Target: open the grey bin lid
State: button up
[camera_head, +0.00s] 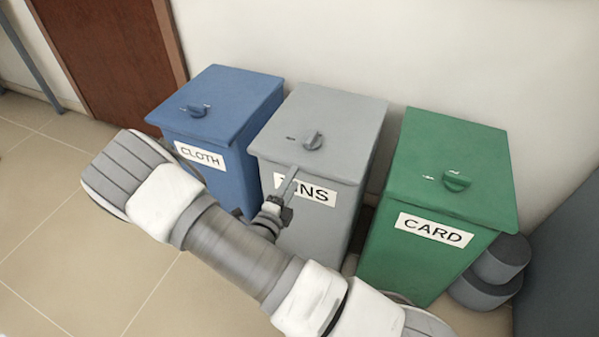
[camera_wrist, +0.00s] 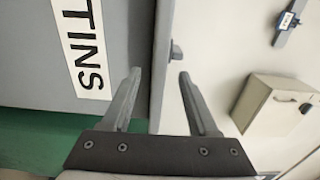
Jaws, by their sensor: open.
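The grey bin (camera_head: 325,215) stands between two others and has a white "TINS" label. Its lid (camera_head: 335,112) is closed, with a dark grey knob (camera_head: 312,139) near the front edge. My gripper (camera_head: 292,172) is at the bin's front, just below the lid's front edge, and partly covers the label. In the wrist view my gripper (camera_wrist: 157,72) is open and empty, with one finger on each side of the lid's edge (camera_wrist: 162,60). The knob (camera_wrist: 176,51) shows between the fingertips. I cannot tell whether a finger touches the lid.
A blue "CLOTH" bin (camera_head: 225,105) stands on the left and a green "CARD" bin (camera_head: 450,160) on the right, both with closed lids. A white wall (camera_head: 400,45) is behind. Dark round containers (camera_head: 490,270) are at right. A pale cabinet (camera_wrist: 278,105) shows in the wrist view.

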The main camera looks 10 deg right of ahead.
aim_at(300, 168)
jog(key=shift+b+x, duration=0.55)
jog(key=shift+x, duration=2.1)
grip_shut()
